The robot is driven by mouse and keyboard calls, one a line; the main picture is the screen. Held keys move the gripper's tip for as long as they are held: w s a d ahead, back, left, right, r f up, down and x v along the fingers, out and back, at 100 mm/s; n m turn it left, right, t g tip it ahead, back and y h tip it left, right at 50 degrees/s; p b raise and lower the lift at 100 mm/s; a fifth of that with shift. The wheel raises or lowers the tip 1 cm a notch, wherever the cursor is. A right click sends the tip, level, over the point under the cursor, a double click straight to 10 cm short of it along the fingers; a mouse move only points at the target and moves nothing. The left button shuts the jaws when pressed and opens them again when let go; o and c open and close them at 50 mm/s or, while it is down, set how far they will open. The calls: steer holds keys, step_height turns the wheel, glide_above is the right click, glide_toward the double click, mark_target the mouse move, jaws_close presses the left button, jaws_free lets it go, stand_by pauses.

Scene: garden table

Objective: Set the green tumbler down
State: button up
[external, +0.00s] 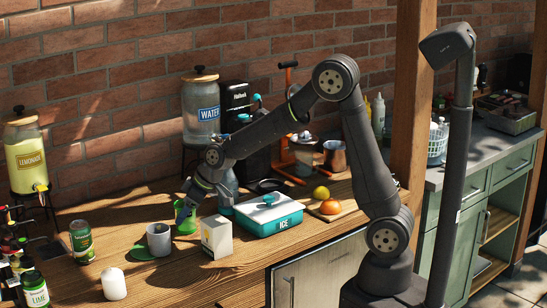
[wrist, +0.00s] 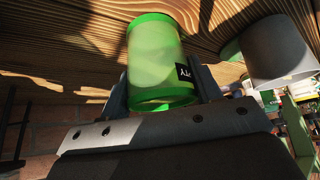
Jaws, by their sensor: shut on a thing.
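The green tumbler (external: 184,222) is at the left end of my arm in the external view. In the wrist view the translucent tumbler (wrist: 155,60), with a small dark label, sits between the two fingers. My gripper (external: 189,208) is shut on it. The tumbler's base is at or very close to the wooden table (external: 65,201); I cannot tell whether it touches. My gripper also shows in the wrist view (wrist: 163,92), its fingers on either side of the tumbler.
A white carton (external: 216,237) and a teal ice box (external: 268,217) stand to the right. A green can (external: 82,242) and a white candle (external: 113,284) are at the left.

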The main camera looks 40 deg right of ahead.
steer(key=o, duration=1)
steer(key=shift+f, duration=0.1)
steer(key=shift+r, duration=0.35)
steer(key=v, duration=1.1)
steer(key=shift+s+d+r, duration=0.2)
steer(key=shift+f, duration=0.1)
